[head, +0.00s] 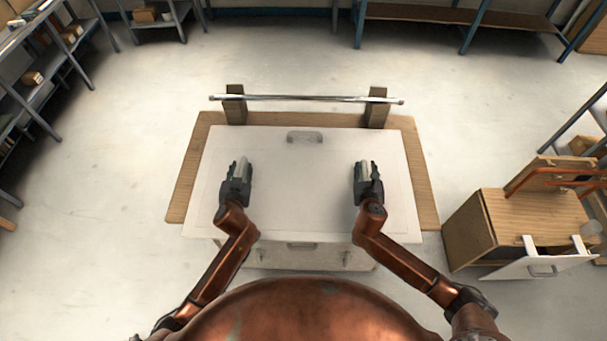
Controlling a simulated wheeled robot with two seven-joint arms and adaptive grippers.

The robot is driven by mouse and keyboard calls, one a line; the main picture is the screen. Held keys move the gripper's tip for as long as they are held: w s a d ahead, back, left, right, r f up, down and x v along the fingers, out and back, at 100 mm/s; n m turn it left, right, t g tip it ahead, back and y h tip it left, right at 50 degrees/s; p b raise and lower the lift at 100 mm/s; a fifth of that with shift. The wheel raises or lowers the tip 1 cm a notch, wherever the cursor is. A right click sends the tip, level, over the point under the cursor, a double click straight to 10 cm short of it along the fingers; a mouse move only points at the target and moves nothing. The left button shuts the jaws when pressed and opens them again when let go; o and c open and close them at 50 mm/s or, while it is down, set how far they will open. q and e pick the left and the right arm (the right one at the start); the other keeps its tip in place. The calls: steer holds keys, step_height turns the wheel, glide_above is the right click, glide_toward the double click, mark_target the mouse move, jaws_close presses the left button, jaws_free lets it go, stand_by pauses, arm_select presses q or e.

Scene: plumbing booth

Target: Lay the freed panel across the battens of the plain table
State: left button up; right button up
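A large white panel (300,195) with a grey handle (305,137) near its far edge covers most of a wooden table (185,190). Whether it touches the wood cannot be told; no battens can be made out. My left gripper (240,168) is over the panel's left half and my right gripper (368,168) over its right half, both pointing away from me. Their finger gaps and any contact with the panel are unclear. A smaller white panel (510,268) with a handle leans out at the front of a wooden cabinet on the right.
Two wooden blocks (235,104) (377,108) at the table's far edge carry a metal rod (300,98). The wooden cabinet (490,225) with copper pipes (565,172) stands close on the right. Shelves line the left and back. Floor left of the table is clear.

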arm_select(q)
steer(key=shift+o, duration=0.2)
steer(key=shift+d, duration=0.1)
steer(key=shift+s+r, duration=0.15)
steer(key=shift+s, duration=0.3)
arm_select(e)
steer(key=shift+a, duration=0.1)
arm_select(q)
steer(key=v, duration=1)
steer(key=shift+s+r, duration=0.15)
steer(key=shift+s, duration=0.25)
arm_select(e)
steer(key=v, duration=1.2)
steer(key=shift+f, duration=0.1)
